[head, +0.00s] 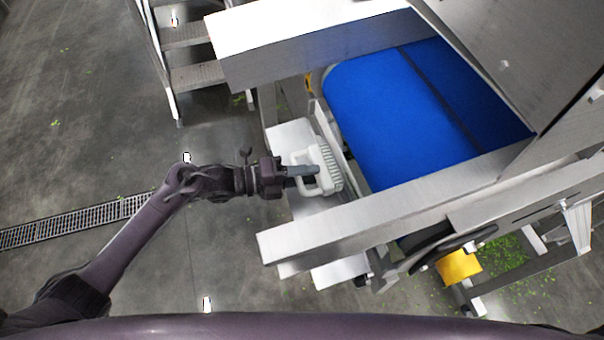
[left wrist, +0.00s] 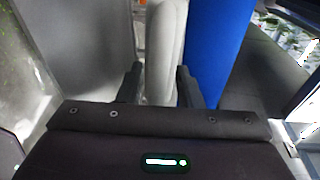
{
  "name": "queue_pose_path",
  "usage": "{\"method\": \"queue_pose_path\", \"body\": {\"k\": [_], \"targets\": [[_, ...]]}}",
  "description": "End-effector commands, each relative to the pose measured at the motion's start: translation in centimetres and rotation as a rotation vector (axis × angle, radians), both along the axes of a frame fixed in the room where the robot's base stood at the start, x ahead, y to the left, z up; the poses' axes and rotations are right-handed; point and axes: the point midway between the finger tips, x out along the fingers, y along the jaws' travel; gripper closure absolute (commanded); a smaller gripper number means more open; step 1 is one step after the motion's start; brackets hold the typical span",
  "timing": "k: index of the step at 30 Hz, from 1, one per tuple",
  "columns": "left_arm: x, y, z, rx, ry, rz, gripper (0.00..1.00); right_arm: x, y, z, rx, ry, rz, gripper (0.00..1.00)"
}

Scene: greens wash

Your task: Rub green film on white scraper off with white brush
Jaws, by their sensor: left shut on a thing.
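My left gripper (head: 303,171) is shut on the handle of the white brush (head: 328,172), at the near end of the conveyor. The brush's bristles point right, toward the blue belt. A pale strip that looks like the white scraper (head: 333,132) runs along the belt's end, just beyond the bristles. I cannot tell whether bristles and strip touch, and no green film can be made out on it. In the left wrist view, the brush handle (left wrist: 164,45) stands between the two fingers. My right gripper is not in view.
The blue belt (head: 405,110) lies between steel side rails (head: 375,205). A steel hood (head: 510,50) covers its upper right. Steps (head: 190,75) stand at upper left. A floor drain (head: 75,222) and scattered green bits lie on the floor. The floor left of the conveyor is open.

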Motion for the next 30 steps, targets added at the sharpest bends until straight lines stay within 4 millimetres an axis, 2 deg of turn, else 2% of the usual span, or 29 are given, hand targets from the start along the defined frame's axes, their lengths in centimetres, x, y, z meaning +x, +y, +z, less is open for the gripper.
{"method": "queue_pose_path", "body": {"k": [14,30], "targets": [[0.0,0.0,0.0,-0.001,-0.001,0.0,1.0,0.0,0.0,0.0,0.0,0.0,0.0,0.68],[0.4,-1.0,0.1,-0.001,-0.003,0.0,1.0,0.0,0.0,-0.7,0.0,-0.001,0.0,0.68]]}}
